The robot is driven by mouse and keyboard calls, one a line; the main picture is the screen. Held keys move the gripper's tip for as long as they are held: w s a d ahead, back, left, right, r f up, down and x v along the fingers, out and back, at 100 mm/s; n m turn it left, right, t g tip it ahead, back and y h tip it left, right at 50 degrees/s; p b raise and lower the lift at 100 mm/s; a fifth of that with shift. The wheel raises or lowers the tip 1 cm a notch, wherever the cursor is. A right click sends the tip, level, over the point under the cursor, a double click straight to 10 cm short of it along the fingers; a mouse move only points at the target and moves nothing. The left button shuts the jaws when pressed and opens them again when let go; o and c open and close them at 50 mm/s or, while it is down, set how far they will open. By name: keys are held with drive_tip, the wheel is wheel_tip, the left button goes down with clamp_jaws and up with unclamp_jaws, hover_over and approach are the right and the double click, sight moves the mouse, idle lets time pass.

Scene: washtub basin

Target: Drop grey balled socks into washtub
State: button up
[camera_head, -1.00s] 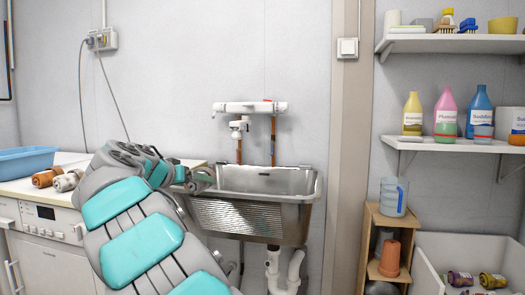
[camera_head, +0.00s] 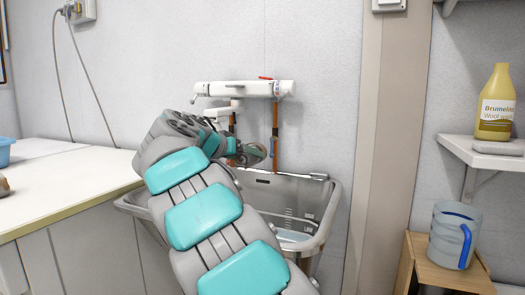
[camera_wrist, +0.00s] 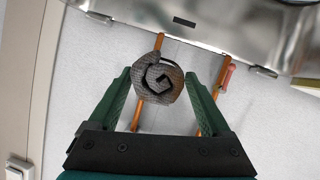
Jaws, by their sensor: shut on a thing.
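The grey balled socks (camera_wrist: 158,82) are a tight spiral roll in the wrist view. My gripper (camera_wrist: 158,76) has its dark green fingers closed on the roll's two sides, near the fingertips. In the head view, my gripper (camera_head: 250,153) is small, partly behind my own arm, above the back left part of the washtub. The washtub (camera_head: 327,232) is a metal basin against the wall; my arm hides much of its left and front. Its metal wall (camera_wrist: 225,22) also crosses the top of the wrist view, apart from the socks.
A white tap fitting (camera_head: 245,89) with copper pipes (camera_head: 275,140) is on the wall just behind my gripper. A worktop (camera_head: 65,185) is at left. A wooden stand (camera_head: 440,268) with a clear jug (camera_head: 447,240) is at right, below a shelf (camera_head: 485,155).

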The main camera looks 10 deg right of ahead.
drive_tip(key=shift+w+d+f, duration=0.1)
drive_tip(key=shift+w+d, duration=0.1)
drive_tip(key=shift+f, duration=0.25)
wheel_tip(320, 180, down, 5)
drive_tip(key=b, duration=0.2)
drive_tip(key=shift+f+b, duration=0.15)
drive_tip(key=shift+b, duration=0.15)
drive_tip(key=o, duration=1.2)
drive_tip(key=shift+c, duration=0.2)
drive_tip(key=v, duration=0.8)
drive_tip(key=shift+b, duration=0.35)
